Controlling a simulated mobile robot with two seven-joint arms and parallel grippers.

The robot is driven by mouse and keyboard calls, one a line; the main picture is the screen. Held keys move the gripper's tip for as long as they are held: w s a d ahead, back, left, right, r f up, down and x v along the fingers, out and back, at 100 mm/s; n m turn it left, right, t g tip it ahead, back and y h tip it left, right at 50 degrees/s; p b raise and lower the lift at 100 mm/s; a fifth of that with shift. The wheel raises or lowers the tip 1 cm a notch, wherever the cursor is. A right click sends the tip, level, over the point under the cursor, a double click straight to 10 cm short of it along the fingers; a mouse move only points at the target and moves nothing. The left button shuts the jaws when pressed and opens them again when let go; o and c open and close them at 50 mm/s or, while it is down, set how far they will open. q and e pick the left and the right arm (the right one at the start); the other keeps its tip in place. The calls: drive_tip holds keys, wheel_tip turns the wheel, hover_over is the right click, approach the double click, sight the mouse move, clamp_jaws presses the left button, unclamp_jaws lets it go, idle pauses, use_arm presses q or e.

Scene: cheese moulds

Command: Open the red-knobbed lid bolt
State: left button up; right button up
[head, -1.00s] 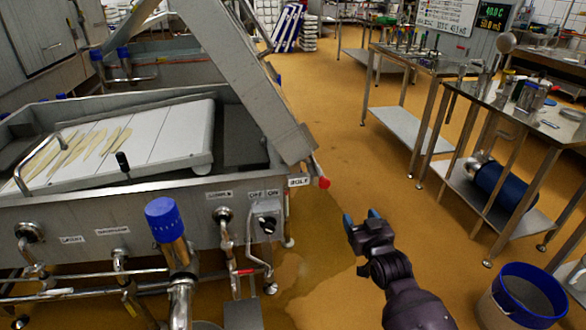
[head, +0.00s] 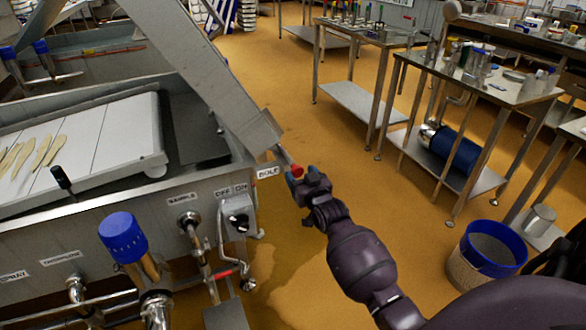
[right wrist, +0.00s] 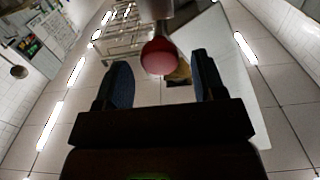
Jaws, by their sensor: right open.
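The red knob (head: 297,170) of the lid bolt sticks out at the right end of the steel vat, beside the label reading BOLT (head: 268,172). In the right wrist view the round red knob (right wrist: 161,56) sits on a pale shaft, between and just beyond the tips of the two fingers. My right gripper (head: 302,172) is open, with its blue-tipped fingers around the knob or right at it; whether they touch it I cannot tell. The slanted grey lid (head: 190,70) rises above the vat (head: 150,195). My left gripper is not in view.
A blue-capped valve (head: 122,236) and pipes stand along the vat's front, with an ON/OFF switch (head: 238,222) near the bolt. Steel tables (head: 480,90) stand to the right. A blue-rimmed bucket (head: 488,262) is on the floor. The orange floor between is clear.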

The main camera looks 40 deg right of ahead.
sight(299, 173)
drive_tip(key=x, duration=0.3)
drive_tip(key=shift+w+f+b, duration=0.2)
drive_tip(key=shift+b, duration=0.1)
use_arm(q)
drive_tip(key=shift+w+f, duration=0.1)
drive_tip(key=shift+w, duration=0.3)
use_arm(e)
drive_tip(key=shift+w+d+r, duration=0.15)
drive_tip(key=shift+w+r, duration=0.05)
drive_tip(key=shift+w, duration=0.25)
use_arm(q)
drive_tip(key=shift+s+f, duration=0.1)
use_arm(e)
drive_tip(key=shift+c, duration=0.4)
